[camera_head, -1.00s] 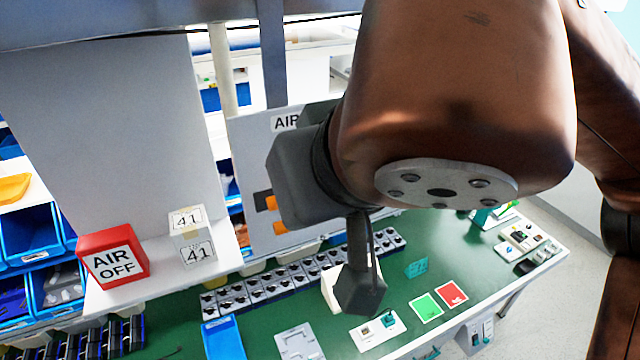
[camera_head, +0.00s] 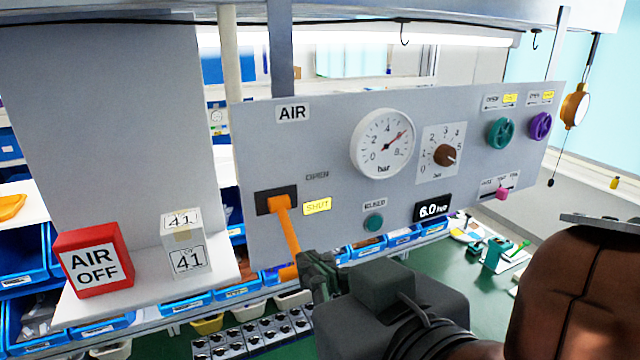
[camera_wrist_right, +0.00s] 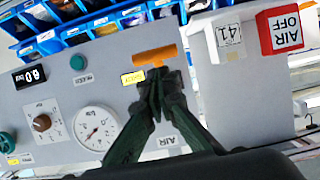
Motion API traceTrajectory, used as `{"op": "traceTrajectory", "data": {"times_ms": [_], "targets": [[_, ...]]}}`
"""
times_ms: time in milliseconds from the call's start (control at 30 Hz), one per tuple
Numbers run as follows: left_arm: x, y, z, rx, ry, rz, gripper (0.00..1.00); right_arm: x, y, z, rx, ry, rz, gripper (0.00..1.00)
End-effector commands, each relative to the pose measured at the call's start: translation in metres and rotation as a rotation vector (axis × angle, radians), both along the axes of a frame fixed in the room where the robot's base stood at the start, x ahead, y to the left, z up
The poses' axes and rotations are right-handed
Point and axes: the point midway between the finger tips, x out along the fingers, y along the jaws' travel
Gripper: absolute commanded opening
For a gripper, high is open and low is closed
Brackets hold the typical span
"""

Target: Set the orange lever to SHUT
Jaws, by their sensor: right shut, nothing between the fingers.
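The orange lever (camera_head: 287,228) comes out of a black slot on the grey panel and slants down to the right, ending in an orange crossbar, partly hidden by my gripper. The crossbar also shows in the right wrist view (camera_wrist_right: 155,55). The yellow SHUT label (camera_head: 317,206) is right of the slot; the grey OPEN label (camera_head: 317,176) is above it. My right gripper (camera_head: 306,272) is shut and empty, its fingertips right beside the lever's lower end. In the wrist view the closed fingertips (camera_wrist_right: 156,78) meet just by the crossbar; I cannot tell whether they touch. My left gripper is not in view.
The panel also carries a round gauge (camera_head: 383,143), a brown knob (camera_head: 446,154), a green button (camera_head: 373,222) and a 6.0 bar display (camera_head: 433,208). A red AIR OFF block (camera_head: 92,264) and a 41 block (camera_head: 185,243) stand on the left shelf. Blue bins lie below.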

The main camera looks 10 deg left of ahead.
Motion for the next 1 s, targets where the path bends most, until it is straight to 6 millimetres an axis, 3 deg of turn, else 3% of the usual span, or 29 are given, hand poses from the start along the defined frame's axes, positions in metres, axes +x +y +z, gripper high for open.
{"op": "traceTrajectory", "data": {"times_ms": [33, 300, 1000], "targets": [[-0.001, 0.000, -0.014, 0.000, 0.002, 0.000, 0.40, 0.000, 0.000, -0.012, 0.018, -0.028, 0.000, 0.00], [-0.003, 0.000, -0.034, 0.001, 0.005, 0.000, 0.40, 0.003, 0.003, -0.024, 0.068, -0.087, 0.001, 0.00], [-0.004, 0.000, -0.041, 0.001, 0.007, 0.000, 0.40, 0.005, 0.005, -0.028, 0.066, -0.087, 0.003, 0.00]]}}
